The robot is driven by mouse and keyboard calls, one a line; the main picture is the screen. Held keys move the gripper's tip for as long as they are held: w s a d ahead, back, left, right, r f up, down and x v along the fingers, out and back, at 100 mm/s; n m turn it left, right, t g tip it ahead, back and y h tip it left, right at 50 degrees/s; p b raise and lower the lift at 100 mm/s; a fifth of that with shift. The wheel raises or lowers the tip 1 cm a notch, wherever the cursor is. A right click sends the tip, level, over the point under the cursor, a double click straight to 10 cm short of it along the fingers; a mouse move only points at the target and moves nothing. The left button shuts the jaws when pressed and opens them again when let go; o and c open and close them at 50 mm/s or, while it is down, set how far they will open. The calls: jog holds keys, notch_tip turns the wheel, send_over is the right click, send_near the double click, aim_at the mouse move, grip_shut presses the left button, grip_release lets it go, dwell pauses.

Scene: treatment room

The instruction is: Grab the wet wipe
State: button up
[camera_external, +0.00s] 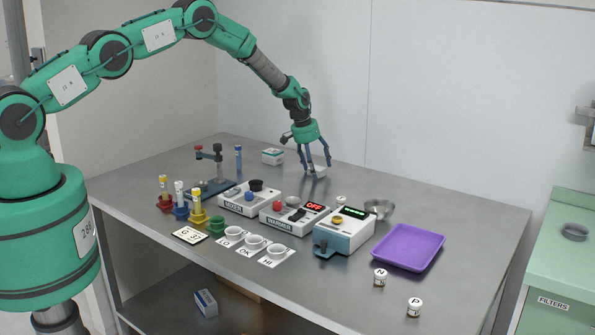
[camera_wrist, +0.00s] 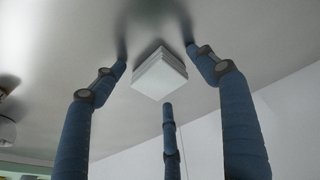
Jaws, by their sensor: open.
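A small white square (camera_external: 319,172), which looks like the wet wipe, lies near the back of the metal table, partly hidden by my fingers. In the wrist view the white square (camera_wrist: 160,75) shows as a flat, thick pad in the middle. My gripper (camera_external: 315,167) points down over it with its blue fingers spread. In the wrist view the three fingers of my gripper (camera_wrist: 165,68) stand around the square, left, right and below, with visible gaps. Whether the tips touch the table is hard to tell.
A purple tray (camera_external: 408,247) lies at the right. The table's back right is clear.

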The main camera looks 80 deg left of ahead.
aim_at(319, 167)
jog(key=c, duration=0.9)
jog(key=shift+o, duration=0.2)
jog(key=shift+r, duration=0.1)
jog(key=shift+r, duration=0.7)
notch_tip(319, 167, up, 2)
jog(key=s+d, duration=0.3)
jog(key=s, duration=0.1)
jog(key=s+d+r, duration=0.1)
jog(key=s+d, duration=0.2)
jog(key=s, duration=0.2)
jog(key=s+d, duration=0.2)
jog(key=s, duration=0.2)
jog(key=shift+s+d+r+b, duration=0.2)
jog(key=shift+d+b, duration=0.15)
jog(key=shift+d, duration=0.05)
